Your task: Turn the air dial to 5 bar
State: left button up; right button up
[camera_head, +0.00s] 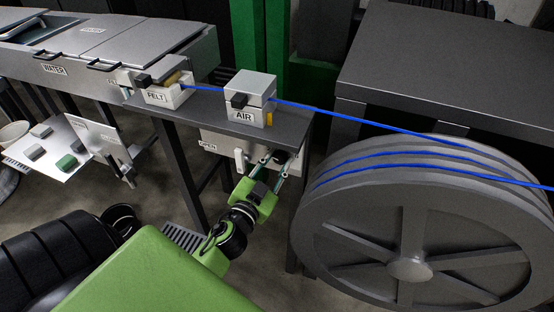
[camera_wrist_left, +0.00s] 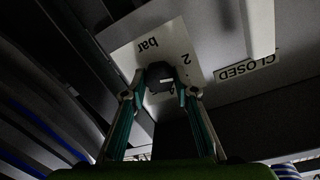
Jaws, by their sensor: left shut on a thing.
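The air dial (camera_wrist_left: 160,76) is a small dark knob on a white scale plate (camera_wrist_left: 128,58) in the left wrist view. The plate reads "bar" and "2"; another figure is partly hidden by the knob and fingers, so the setting cannot be read. My left gripper (camera_wrist_left: 161,88) is shut on the dial, with a fingertip on either side. In the head view my left gripper (camera_head: 273,161) reaches up to the panel under the AIR box (camera_head: 246,112). The dial itself is hard to make out there. My right gripper is not in view.
A white handle (camera_head: 240,160) hangs left of my gripper, and a CLOSED label (camera_wrist_left: 246,68) shows near it. A large grey reel (camera_head: 410,265) stands close on the right. The blue cable (camera_head: 345,119) runs from it through the AIR and FELT (camera_head: 158,96) boxes.

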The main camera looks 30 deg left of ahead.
pick_arm(q)
jog(key=m+p, duration=0.1)
jog(key=m, duration=0.1)
jog(key=shift+r+m, duration=0.15)
jog(key=shift+m, duration=0.25)
jog(key=m, duration=0.3)
jog(key=shift+g+p, duration=0.3)
jog(key=shift+p, duration=0.1)
jog(key=m+p, duration=0.1)
jog(key=m, duration=0.5)
jog(key=shift+y, duration=0.4)
jog(key=m, duration=0.5)
jog(key=shift+y, duration=0.4)
jog(key=m, duration=0.5)
jog(key=shift+w+m+p, duration=0.1)
jog(key=shift+m+p, duration=0.25)
jog(key=shift+m, duration=0.05)
jog(key=o, duration=1.1)
jog(key=shift+d, duration=0.1)
